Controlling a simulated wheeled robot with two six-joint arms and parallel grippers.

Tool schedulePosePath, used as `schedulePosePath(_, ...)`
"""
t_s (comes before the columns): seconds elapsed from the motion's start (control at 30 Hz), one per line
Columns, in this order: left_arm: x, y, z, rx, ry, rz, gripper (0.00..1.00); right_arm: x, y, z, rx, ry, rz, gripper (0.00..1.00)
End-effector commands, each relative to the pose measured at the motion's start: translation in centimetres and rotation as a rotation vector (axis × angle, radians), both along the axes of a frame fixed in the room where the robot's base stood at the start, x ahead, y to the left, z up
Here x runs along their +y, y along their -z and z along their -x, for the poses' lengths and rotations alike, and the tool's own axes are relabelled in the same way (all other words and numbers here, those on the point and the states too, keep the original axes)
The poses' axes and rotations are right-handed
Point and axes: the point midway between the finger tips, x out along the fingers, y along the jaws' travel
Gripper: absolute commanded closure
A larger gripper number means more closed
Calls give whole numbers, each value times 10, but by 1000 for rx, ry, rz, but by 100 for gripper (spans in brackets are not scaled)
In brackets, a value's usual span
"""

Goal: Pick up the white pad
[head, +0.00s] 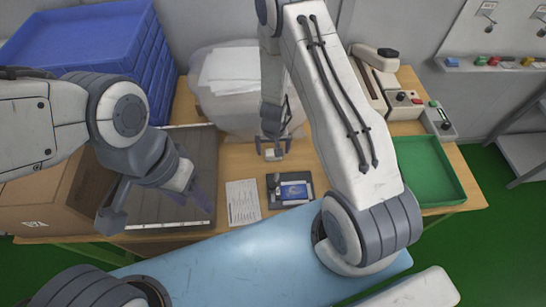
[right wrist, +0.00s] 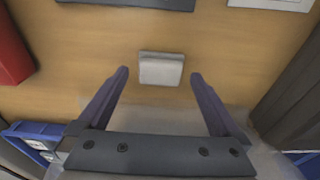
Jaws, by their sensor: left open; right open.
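The white pad (head: 273,154) is a small, pale square block lying on the wooden table. In the right wrist view the white pad (right wrist: 161,69) lies just ahead of and between the two fingertips. My right gripper (head: 273,146) is open above the pad, and its spread fingers also show in the right wrist view (right wrist: 160,75). Nothing is held between them. My left gripper (head: 190,190) is open and empty, over the grey tray at the left of the table, partly hidden by its own wrist.
A grey tray (head: 197,150) and cardboard box (head: 45,210) are at left. A translucent bag (head: 235,118) stands behind the pad. A paper sheet (head: 243,203) and a dark holder (head: 274,190) lie in front. A green tray (head: 440,175) is at right. Bare wood surrounds the pad.

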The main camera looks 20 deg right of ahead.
Motion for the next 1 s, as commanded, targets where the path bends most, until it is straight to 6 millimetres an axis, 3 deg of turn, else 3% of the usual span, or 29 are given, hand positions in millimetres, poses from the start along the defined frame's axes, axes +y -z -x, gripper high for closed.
schedulePosePath(0.03, 0, 9, 0, 0, 0, 0, 50, 0, 10, -1, 0, -1, 0, 0)
schedulePosePath(0.27, 0, 7, 0, 0, 1, 0, 50, 0, 9, -1, 0, -1, 0, 0)
schedulePosePath(0.3, 0, 7, 0, 0, 1, 0, 50, 0, 9, -1, 0, -1, 0, 8)
schedulePosePath(0.5, 0, 7, 0, 0, 0, 0, 50, 0, 9, -1, 0, 0, 0, 80)
schedulePosePath(0.53, 0, 7, 0, 0, 0, 0, 50, 0, 9, -1, 0, -1, 0, 80)
schedulePosePath(0.57, 0, 7, 0, 0, 0, 0, 50, 0, 9, -1, 0, -1, 0, 89)
schedulePosePath(0.83, 0, 4, 0, 0, 0, 0, 50, 0, 6, -1, 0, 0, 0, 89)
schedulePosePath(1.0, 0, -8, 0, 0, 0, 0, 50, 0, -7, -1, -1, 0, 0, 89)
